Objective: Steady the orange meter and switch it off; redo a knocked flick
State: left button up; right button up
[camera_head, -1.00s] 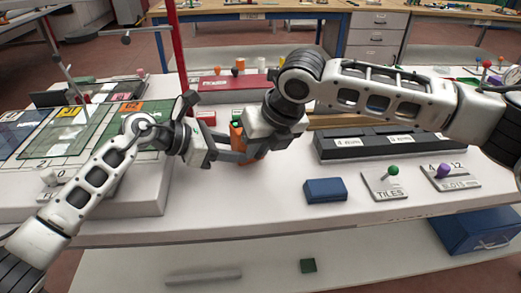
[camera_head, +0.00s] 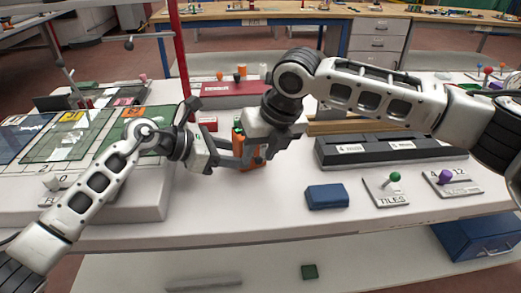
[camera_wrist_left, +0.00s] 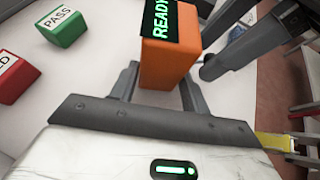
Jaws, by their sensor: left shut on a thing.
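The orange meter (camera_head: 250,160) stands upright on the white table, partly hidden by both grippers in the head view. In the left wrist view the meter (camera_wrist_left: 166,62) shows a dark display with green "READY" lettering. My left gripper (camera_head: 240,158) comes in from the left and is shut on the meter's orange body. Its two fingers also show in the left wrist view (camera_wrist_left: 160,85). My right gripper (camera_head: 274,146) is right beside the meter on its right side. Its dark fingers also show in the left wrist view. Whether they are open or touch the meter cannot be told. The meter's switch is not discernible.
A green PASS block (camera_wrist_left: 63,26) and a red block (camera_wrist_left: 14,76) lie left of the meter in the left wrist view. A blue block (camera_head: 327,196) and the TILES plate (camera_head: 386,191) are to the right. A dark rack (camera_head: 390,149) stands behind them. Front tabletop is clear.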

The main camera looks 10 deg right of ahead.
jog(key=v, duration=1.2)
